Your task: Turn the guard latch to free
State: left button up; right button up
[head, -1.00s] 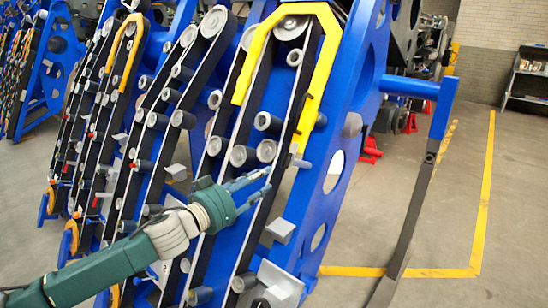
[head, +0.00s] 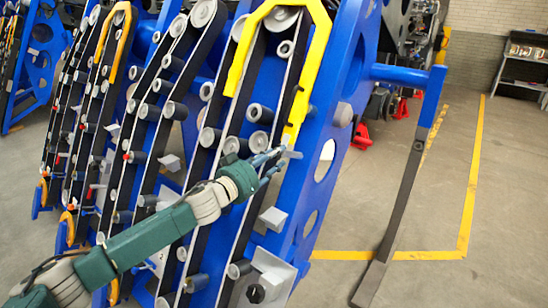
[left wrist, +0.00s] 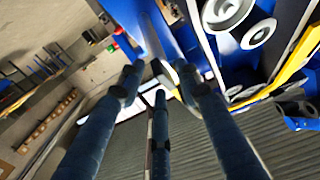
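The yellow guard (head: 305,85) arches over the belt on the blue harvester chassis. A small grey latch piece (head: 291,153) sits at the lower end of its right leg. My left gripper (head: 277,160) reaches up from the lower left, with its blue fingertips at this latch piece. In the left wrist view the fingers (left wrist: 158,78) are spread apart. My fingers partly hide the latch. My right gripper is not in view.
Blue plates with rollers and belts fill the left and middle. A grey block (head: 273,219) juts out below my gripper. A blue arm with a dark bar (head: 403,200) stands out to the right. Open floor with yellow lines (head: 470,190) lies beyond.

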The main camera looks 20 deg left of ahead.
pick_arm(q)
grip_shut()
jog(key=shift+w+a+r+m+g+h+p, duration=0.25)
jog(key=shift+m+g+h+p, duration=0.9)
jog(key=shift+m, duration=2.4)
jog(key=shift+w+a+r+m+g+h+p, duration=0.15)
jog(key=shift+a+m+g+h, duration=0.15)
jog(key=shift+m+g, duration=2.5)
jog(key=shift+w+a+r+m+g+h+p, duration=0.2)
jog(key=shift+m+g+h+p, duration=0.5)
jog(key=shift+m, duration=3.65)
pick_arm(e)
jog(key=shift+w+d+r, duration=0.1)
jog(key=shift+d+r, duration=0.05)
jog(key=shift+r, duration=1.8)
pick_arm(q)
jog(key=shift+a+f, duration=0.1)
